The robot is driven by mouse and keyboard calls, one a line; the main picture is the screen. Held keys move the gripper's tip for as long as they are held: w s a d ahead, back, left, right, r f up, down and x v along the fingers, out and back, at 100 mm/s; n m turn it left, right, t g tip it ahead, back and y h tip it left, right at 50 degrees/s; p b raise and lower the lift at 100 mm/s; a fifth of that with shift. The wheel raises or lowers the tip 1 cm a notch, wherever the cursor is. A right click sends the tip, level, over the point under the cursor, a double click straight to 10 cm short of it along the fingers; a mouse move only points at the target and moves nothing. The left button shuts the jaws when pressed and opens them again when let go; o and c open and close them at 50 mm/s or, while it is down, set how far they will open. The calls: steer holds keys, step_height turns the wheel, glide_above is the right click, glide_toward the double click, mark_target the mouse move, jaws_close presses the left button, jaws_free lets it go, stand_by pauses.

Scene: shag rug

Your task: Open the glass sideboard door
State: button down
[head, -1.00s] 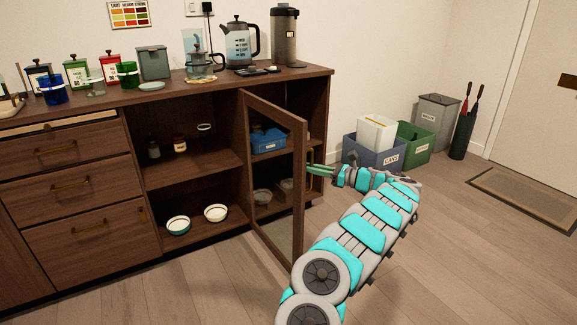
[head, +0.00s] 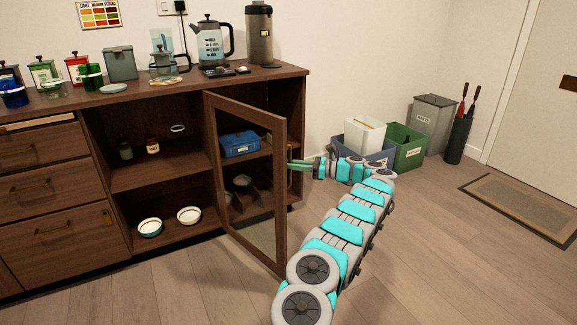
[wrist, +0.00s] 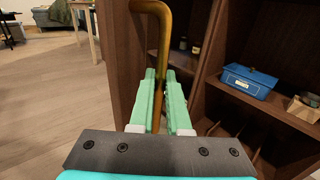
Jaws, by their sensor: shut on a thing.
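The glass sideboard door (head: 280,190) has a brown wooden frame around a clear pane. It stands swung out from the sideboard (head: 160,92), hinged on its left side in the head view, with the shelves behind it exposed. My gripper (head: 290,165) is at the door's free edge. In the wrist view the green fingers (wrist: 161,105) are shut around the brass bar handle (wrist: 153,50), which runs upright between them and bends at its top. The handle is mostly hidden in the head view.
Inside are a blue box (head: 240,144) and two white bowls (head: 189,215). Jars, a kettle (head: 210,42) and a flask (head: 259,35) stand on top. Bins (head: 404,148) stand at the right wall near a doormat (head: 525,205). The floor in front is clear.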

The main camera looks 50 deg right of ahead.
steer(key=shift+w+r, duration=0.1)
steer(key=c, duration=0.9)
jaws_free()
steer(key=shift+b+v, duration=0.3)
steer(key=shift+v, duration=3.55)
